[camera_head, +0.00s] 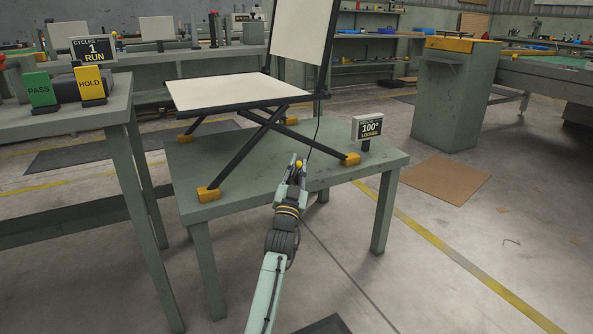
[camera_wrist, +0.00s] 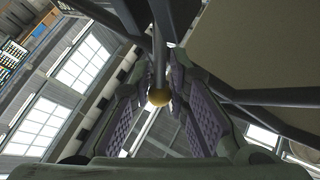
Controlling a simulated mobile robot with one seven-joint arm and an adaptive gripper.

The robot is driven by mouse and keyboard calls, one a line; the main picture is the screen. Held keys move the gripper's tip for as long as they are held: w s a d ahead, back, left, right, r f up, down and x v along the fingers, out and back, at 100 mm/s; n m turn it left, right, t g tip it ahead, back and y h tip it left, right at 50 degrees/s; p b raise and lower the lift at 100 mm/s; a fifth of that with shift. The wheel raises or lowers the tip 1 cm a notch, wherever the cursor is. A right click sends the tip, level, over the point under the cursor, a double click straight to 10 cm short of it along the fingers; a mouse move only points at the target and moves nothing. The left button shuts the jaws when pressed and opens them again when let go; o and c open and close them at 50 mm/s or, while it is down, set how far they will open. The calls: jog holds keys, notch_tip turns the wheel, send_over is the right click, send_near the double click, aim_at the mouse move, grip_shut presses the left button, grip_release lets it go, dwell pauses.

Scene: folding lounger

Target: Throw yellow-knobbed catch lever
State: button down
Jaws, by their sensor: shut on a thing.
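The folding lounger has a cream seat (camera_head: 228,91), an upright cream back (camera_head: 300,30) and dark crossed legs with yellow feet, standing on a green table (camera_head: 235,202). The catch lever's yellow knob (camera_head: 299,163) shows at my gripper (camera_head: 295,167), below the seat near the right-hand legs. In the wrist view the yellow knob (camera_wrist: 159,97) and its dark rod lie between the purple-padded fingers of my gripper (camera_wrist: 160,95). My gripper is shut on the lever. The small display (camera_head: 369,128) on the table reads 100° and LOCKED. The lever's base is hard to make out.
A bench at the left holds a green PASS block (camera_head: 40,90), a yellow HOLD block (camera_head: 90,86) and a sign (camera_head: 94,50) reading CYCLES 1 RUN. A green cabinet (camera_head: 452,100) stands at the right. Floor in front of the table is mostly clear.

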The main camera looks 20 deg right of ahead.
jog(key=shift+s+d, duration=0.1)
jog(key=c, duration=1.7)
grip_release()
notch_tip(320, 180, up, 10)
jog(key=shift+r, duration=0.1)
